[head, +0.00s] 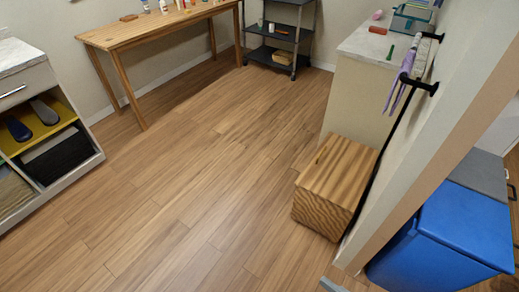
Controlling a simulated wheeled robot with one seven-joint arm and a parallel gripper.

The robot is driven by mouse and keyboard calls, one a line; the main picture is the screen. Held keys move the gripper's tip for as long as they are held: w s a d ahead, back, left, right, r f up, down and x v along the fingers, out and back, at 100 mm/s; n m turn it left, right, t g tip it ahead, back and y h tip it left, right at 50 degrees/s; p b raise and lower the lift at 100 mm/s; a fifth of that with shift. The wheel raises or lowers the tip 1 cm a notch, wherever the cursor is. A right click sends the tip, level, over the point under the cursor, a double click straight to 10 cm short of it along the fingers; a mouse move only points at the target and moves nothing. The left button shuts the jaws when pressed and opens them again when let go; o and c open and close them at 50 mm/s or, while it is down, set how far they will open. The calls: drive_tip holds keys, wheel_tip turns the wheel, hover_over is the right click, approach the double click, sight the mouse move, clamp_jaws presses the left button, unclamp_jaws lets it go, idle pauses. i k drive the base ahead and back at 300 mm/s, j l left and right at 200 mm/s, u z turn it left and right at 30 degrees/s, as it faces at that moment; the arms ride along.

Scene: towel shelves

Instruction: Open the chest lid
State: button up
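A wooden chest (322,208) with striped grain stands on the floor right of the middle in the head view, close to the wall. Its lid (338,169) lies flat on top and looks shut. A small dark slot shows near the lid's far left edge.
A pale counter cabinet (356,88) stands behind the chest. A black wall rail (394,125) with a purple cloth runs above its right side. A blue bin (440,235) is at right. Open floor (200,180) lies left of the chest; a wooden table (160,30) stands far back.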

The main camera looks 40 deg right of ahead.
sight(338, 173)
drive_tip(key=i+j+u, duration=0.25)
drive_tip(key=i, duration=0.6)
drive_tip(key=i+z, duration=0.25)
drive_tip(key=z, duration=0.15)
drive_tip(key=i+z, duration=0.25)
drive_tip(key=z, duration=0.15)
drive_tip(key=i+j+z, duration=0.2)
drive_tip(key=z, duration=0.15)
drive_tip(key=i+j+z, duration=0.15)
drive_tip(key=z, duration=0.25)
drive_tip(key=i+j+z, duration=0.15)
drive_tip(key=z, duration=0.3)
drive_tip(key=i+j+z, duration=0.2)
drive_tip(key=z, duration=0.2)
drive_tip(key=j+z, duration=0.45)
drive_tip(key=i+l, duration=0.05)
drive_tip(key=l, duration=0.05)
